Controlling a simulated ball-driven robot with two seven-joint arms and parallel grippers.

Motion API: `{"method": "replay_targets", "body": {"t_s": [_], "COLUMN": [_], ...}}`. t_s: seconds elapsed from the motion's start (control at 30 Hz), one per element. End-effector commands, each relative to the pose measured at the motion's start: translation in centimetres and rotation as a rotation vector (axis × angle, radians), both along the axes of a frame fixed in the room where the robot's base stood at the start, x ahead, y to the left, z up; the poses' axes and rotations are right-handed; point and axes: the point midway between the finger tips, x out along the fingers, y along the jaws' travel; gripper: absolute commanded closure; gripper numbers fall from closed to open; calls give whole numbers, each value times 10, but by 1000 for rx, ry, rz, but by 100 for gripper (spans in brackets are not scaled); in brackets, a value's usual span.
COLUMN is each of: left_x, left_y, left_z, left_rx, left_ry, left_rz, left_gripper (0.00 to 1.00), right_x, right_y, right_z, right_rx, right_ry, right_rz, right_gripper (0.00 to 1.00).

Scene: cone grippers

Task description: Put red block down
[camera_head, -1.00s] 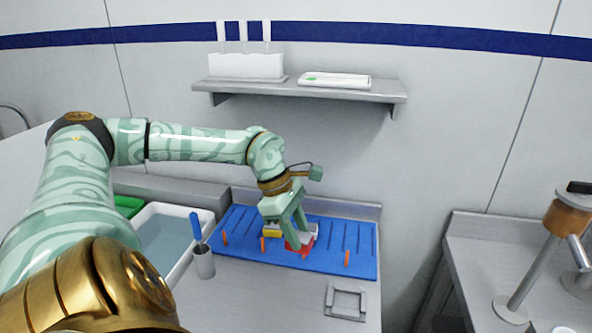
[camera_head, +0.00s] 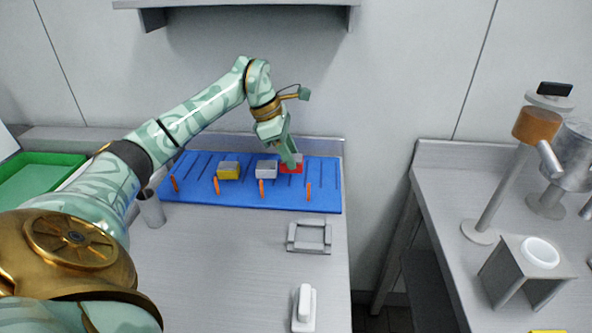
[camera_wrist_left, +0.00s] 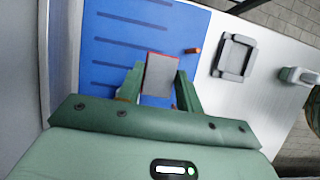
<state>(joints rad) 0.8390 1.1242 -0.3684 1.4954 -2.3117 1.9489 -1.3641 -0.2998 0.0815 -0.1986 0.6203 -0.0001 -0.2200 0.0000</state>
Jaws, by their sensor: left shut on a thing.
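The red block (camera_head: 291,169) is at the right part of the blue mat (camera_head: 240,200), and its grey top shows between my fingers in the left wrist view (camera_wrist_left: 159,75). My left gripper (camera_head: 290,162) is shut on the red block from above. In the head view the block is low over the mat; I cannot tell whether it touches it. A finger hides part of the block. My right gripper is not in view.
A yellow block (camera_head: 229,171) and a white-grey block (camera_head: 266,169) stand on the mat to the left. Orange pegs (camera_head: 262,188) line its front. A grey square frame (camera_head: 309,238) and a white object (camera_head: 304,307) lie on the bench in front. A metal cup (camera_head: 151,209) stands left.

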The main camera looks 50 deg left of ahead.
Motion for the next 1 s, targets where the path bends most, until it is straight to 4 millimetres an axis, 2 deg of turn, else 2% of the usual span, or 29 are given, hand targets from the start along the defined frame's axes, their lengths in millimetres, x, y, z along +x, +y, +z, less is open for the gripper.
{"method": "replay_targets", "body": {"t_s": [0.03, 0.17, 0.23, 0.3, 0.4, 0.77, 0.8, 0.87, 1.0], "left_x": [5, 13, 19, 18, 18, 17, 18, 18, 18], "left_y": [0, 1, 2, 2, 2, 3, 3, 3, 2], "left_z": [-8, -16, -26, -41, -53, -54, -54, -54, -54], "left_rx": [-2, -1, -2, -1, -1, 2, 3, 3, 2], "left_ry": [1, 0, 1, 5, 4, 0, 0, 0, -1], "left_rz": [1, 1, 1, 0, 0, -1, 0, 0, 0], "left_gripper": [92, 92, 92, 92, 92, 92, 59, 43, 43], "right_x": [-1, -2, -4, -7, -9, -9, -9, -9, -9], "right_y": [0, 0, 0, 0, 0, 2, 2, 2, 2], "right_z": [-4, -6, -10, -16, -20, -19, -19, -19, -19], "right_rx": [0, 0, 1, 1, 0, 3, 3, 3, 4], "right_ry": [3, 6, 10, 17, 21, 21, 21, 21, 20], "right_rz": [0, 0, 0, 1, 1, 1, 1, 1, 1], "right_gripper": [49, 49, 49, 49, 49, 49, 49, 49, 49]}}
